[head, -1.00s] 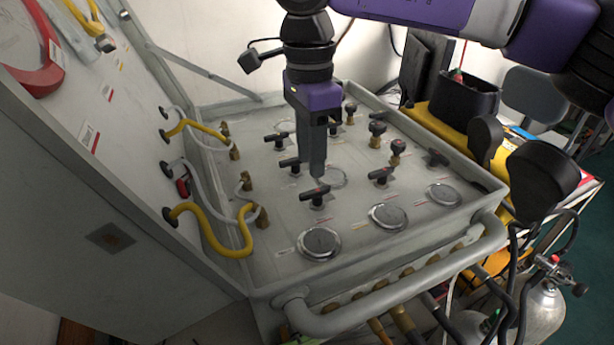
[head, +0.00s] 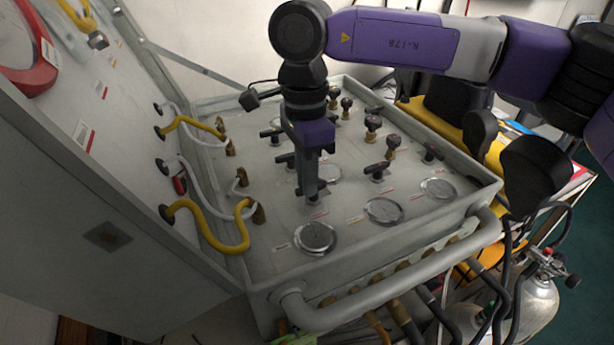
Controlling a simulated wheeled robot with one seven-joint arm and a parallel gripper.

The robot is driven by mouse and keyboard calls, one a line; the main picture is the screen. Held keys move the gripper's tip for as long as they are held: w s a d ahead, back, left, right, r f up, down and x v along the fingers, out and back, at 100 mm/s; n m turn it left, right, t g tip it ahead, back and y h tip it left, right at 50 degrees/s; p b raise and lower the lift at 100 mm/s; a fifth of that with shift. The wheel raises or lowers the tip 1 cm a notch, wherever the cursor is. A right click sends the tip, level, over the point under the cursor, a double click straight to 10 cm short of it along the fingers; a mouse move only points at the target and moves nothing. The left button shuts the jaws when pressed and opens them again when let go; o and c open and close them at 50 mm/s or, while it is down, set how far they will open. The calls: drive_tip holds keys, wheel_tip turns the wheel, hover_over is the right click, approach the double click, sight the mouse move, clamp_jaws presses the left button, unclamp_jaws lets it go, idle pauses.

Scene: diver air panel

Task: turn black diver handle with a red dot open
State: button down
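My gripper (head: 310,194) points down over the grey air panel (head: 262,215), with its fingertips at the black handle in the front left of the panel. The fingers hide most of that handle, and its red dot cannot be made out now. I cannot tell whether the fingers are closed on it or only around it. Other black handles stand near: one at the right (head: 377,169), one behind on the left (head: 285,160), and one farther back (head: 270,135).
Round gauges lie along the front, one left (head: 315,238) and one in the middle (head: 384,211). A thick grey rail (head: 400,280) runs along the front edge. A yellow hose (head: 222,247) loops at the left wall. Valve knobs (head: 373,124) stand toward the back.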

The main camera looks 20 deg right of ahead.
drive_tip(key=shift+n, duration=0.4)
drive_tip(key=n, duration=0.1)
drive_tip(key=n+b, duration=0.1)
drive_tip(key=n, duration=0.1)
drive_tip(key=shift+s+n, duration=0.25)
drive_tip(key=shift+n, duration=0.05)
drive_tip(key=n, duration=0.4)
drive_tip(key=shift+s+d+n+b, duration=0.1)
drive_tip(key=shift+s+n+b, duration=0.15)
drive_tip(key=shift+n+b, duration=0.05)
drive_tip(key=n, duration=0.4)
drive_tip(key=shift+s+d+h, duration=0.15)
drive_tip(key=shift+d+h, duration=0.05)
drive_tip(key=shift+h, duration=0.1)
drive_tip(key=shift+d+n+t, duration=0.2)
drive_tip(key=shift+n+t, duration=0.1)
drive_tip(key=shift+n, duration=1.8)
drive_tip(key=c, duration=1.5)
unclamp_jaws()
drive_tip(key=shift+o, duration=0.2)
